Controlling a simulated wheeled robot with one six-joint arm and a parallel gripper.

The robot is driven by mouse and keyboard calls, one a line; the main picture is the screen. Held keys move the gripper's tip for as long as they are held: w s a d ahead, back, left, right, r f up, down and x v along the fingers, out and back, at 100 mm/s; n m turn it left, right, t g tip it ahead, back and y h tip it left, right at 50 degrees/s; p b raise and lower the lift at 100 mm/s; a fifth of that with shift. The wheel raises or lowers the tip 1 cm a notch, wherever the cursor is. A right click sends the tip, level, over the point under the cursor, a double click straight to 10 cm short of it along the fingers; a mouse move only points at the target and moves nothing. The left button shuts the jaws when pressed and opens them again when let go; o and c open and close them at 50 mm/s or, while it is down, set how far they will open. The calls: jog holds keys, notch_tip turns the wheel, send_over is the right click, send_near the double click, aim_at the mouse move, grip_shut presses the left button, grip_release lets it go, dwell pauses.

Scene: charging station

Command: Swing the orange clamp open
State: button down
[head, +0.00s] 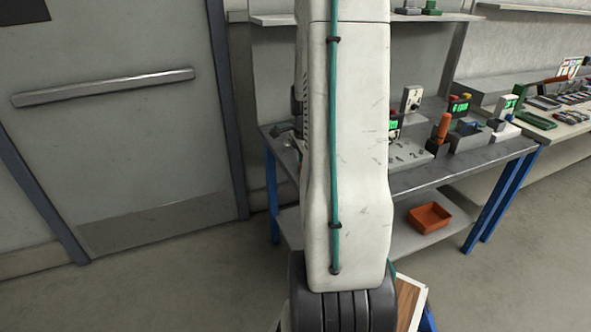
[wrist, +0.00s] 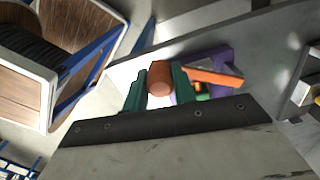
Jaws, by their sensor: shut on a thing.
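In the wrist view, my gripper (wrist: 161,72) has its green fingers shut on the rounded orange end of the orange clamp (wrist: 160,82), one finger on each side. To the right, a slanted orange bar (wrist: 216,76) lies among purple parts (wrist: 212,58); I cannot tell how it joins the held end. The dark gripper body hides the lower part of this area. In the head view my arm hides the gripper and the held piece. An upright orange handle (head: 443,127) on a grey block shows right of my arm; I cannot tell whether it belongs to the clamp.
A grey metal workbench (head: 470,165) with blue legs carries several small devices. An orange bin (head: 429,218) sits on its lower shelf. A second bench (head: 560,130) with tools stands at the right. A grey door (head: 110,120) is at the left, with clear floor before it.

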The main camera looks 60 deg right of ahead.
jog(key=shift+w, duration=0.15)
jog(key=c, duration=1.1)
grip_release()
jog(key=shift+c, duration=0.2)
notch_tip(320, 180, up, 8)
jog(key=shift+f, duration=0.1)
